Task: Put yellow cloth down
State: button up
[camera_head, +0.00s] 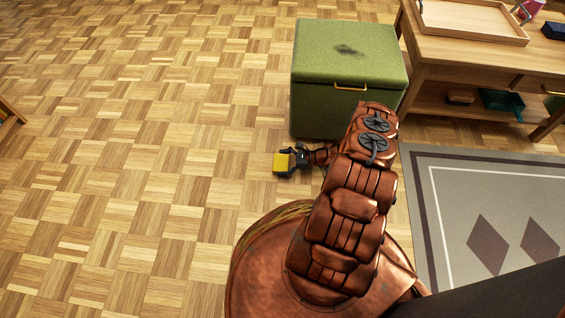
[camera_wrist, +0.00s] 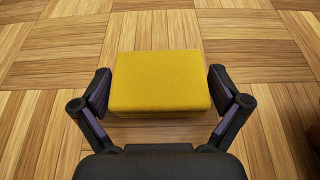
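The yellow cloth (camera_wrist: 159,82) is a thick, block-like folded piece. It fills the space between the two fingers of my gripper (camera_wrist: 160,90) in the wrist view, with a finger against each side edge. In the head view the yellow cloth (camera_head: 282,163) shows at the tip of my gripper (camera_head: 291,161), left of the green box and over the wood floor. It appears to be held a little above the floor; the exact height is hard to tell. The cloth's underside is hidden.
A green storage box (camera_head: 345,62) stands just beyond and right of my gripper. A wooden table (camera_head: 480,53) with a tray (camera_head: 468,18) is at the upper right. A grey rug (camera_head: 430,215) lies at right. The parquet floor (camera_head: 120,150) to the left is clear.

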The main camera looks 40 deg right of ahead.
jog(key=shift+r, duration=0.1)
jog(key=shift+r, duration=0.2)
jog(key=p+v, duration=0.4)
jog(key=v, duration=0.6)
jog(key=shift+s+d+r, duration=0.1)
jog(key=shift+d+r, duration=0.05)
jog(key=shift+d, duration=0.05)
jog(key=shift+s+d+r, duration=0.15)
jog(key=shift+s+d, duration=0.35)
